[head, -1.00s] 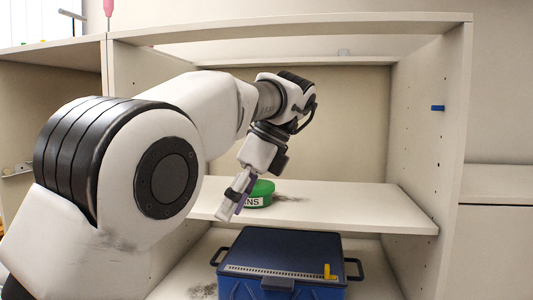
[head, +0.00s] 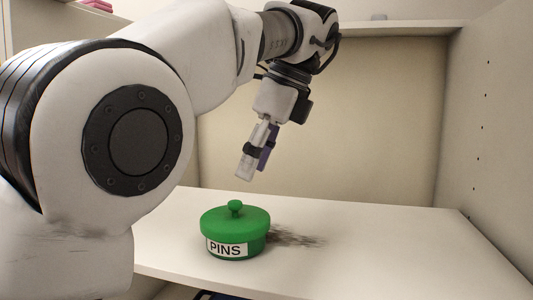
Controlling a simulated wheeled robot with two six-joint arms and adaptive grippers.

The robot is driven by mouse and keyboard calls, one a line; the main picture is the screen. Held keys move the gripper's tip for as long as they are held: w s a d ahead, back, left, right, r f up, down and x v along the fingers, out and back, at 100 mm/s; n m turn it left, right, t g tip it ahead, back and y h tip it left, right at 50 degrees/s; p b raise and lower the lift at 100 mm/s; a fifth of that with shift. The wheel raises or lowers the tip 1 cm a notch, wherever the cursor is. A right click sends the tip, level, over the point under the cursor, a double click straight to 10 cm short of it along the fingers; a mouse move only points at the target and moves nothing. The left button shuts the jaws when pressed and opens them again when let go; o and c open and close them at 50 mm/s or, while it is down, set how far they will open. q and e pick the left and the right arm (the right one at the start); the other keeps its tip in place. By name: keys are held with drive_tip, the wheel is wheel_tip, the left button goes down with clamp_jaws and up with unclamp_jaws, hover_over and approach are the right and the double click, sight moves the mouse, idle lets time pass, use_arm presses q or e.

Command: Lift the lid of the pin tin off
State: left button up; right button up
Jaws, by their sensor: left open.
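The pin tin (head: 246,246) is a round green tin with a white label reading PINS. It stands upright on the shelf in the head view. My right gripper is not in view.
The pale shelf board (head: 370,240) is clear to the right of the tin, apart from a dark smudge (head: 295,238) beside it. A side wall (head: 490,130) closes the right. My left arm covers the left side.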

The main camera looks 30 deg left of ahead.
sight(237, 200)
use_arm(q)
drive_tip(key=b+x, duration=0.5)
drive_tip(key=x, duration=0.2)
drive_tip(key=shift+s+f, duration=0.2)
drive_tip(key=shift+c, duration=0.4)
drive_tip(key=c, duration=0.9)
clamp_jaws()
